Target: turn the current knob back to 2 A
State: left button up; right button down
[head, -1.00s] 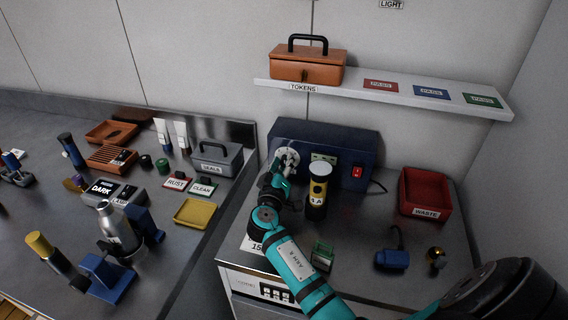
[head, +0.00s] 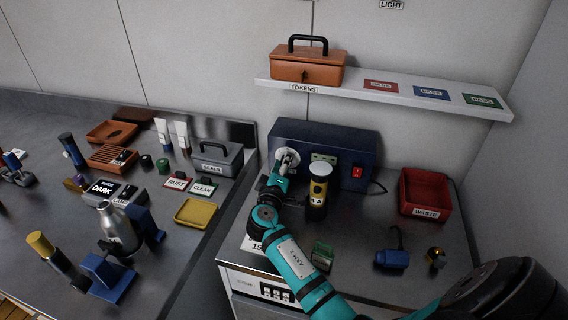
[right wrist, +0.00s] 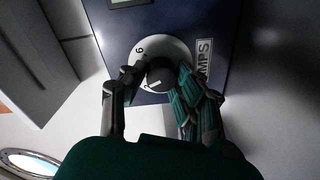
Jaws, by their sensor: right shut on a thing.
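The current knob is a dark round knob (right wrist: 160,76) on a white dial on the front of the blue power unit (head: 330,138). In the right wrist view a 6 shows on the dial's upper left and the word AMPS beside it. My right gripper (right wrist: 158,82) has its fingers closed around the knob from both sides. In the head view the gripper (head: 284,164) covers most of the dial. Which number the knob points at cannot be told. My left gripper is not in view.
A black and yellow cylinder marked 1 A (head: 318,192) stands close right of my right gripper. A red switch (head: 357,171) is on the unit's front. A red waste bin (head: 426,212) and a blue tool (head: 392,258) stand further right. A shelf (head: 400,97) overhangs behind.

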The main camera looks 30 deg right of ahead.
jog(key=n+p, duration=0.1)
jog(key=n, duration=0.4)
jog(key=shift+p, duration=0.35)
jog(key=shift+n, duration=0.3)
jog(key=c, duration=1)
grip_release()
jog(key=shift+g, duration=0.3)
jog(key=v, duration=1.2)
jog(key=shift+f, duration=0.1)
